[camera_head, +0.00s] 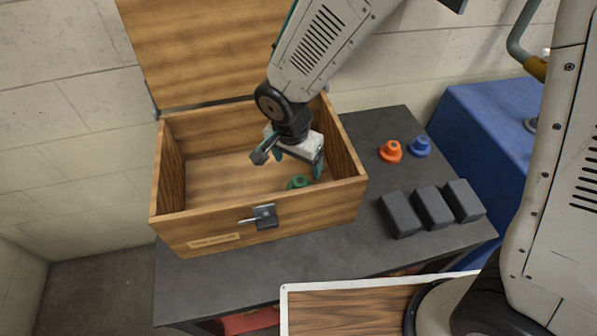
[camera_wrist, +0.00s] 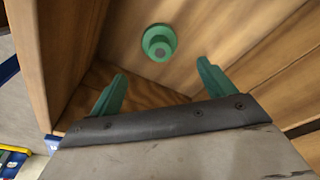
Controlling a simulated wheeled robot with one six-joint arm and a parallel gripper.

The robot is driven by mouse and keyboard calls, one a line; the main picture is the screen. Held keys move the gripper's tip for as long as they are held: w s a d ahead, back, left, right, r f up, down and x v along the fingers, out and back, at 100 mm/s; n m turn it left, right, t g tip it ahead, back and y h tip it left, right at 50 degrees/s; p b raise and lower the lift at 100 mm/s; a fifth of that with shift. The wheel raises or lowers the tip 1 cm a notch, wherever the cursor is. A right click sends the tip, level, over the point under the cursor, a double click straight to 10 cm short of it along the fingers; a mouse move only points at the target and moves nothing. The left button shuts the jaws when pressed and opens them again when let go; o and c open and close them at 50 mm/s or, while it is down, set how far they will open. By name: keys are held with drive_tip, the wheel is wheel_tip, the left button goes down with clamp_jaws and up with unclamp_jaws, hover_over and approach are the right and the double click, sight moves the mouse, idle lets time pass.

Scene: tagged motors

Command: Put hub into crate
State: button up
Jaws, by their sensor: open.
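A green hub (camera_head: 299,183) lies on the floor of the open wooden crate (camera_head: 200,228), in its front right part. In the wrist view the hub (camera_wrist: 158,43) sits beyond the fingertips, clear of both. My gripper (camera_head: 291,163) is inside the crate's opening, above the hub, with its green-tipped fingers spread. In the wrist view my gripper (camera_wrist: 158,85) shows nothing between its fingers. An orange hub (camera_head: 390,151) and a blue hub (camera_head: 419,146) stand on the dark table right of the crate.
The crate's lid (camera_head: 195,50) stands raised at the back. Several dark blocks (camera_head: 433,207) sit on the table (camera_head: 250,279) at the right. A blue cabinet (camera_head: 480,130) stands beyond them. A wood-topped tray (camera_head: 340,310) is at the front. The crate's walls surround my gripper closely.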

drive_tip(key=s+d+r+n, duration=0.2)
drive_tip(key=s+d+r, duration=0.1)
drive_tip(key=d+r, duration=1.15)
drive_tip(key=s+d+r+n, duration=0.2)
drive_tip(key=s+d+r, duration=0.2)
drive_tip(key=s, duration=0.3)
drive_tip(key=s+d+r+n+y, duration=0.1)
drive_tip(key=s+d+r+n, duration=0.1)
drive_tip(key=s+d+r, duration=0.2)
drive_tip(key=s+d, duration=0.2)
drive_tip(key=s, duration=0.1)
drive_tip(key=shift+s+d+n, duration=0.25)
drive_tip(key=shift+s+n, duration=0.05)
drive_tip(key=shift+n, duration=0.1)
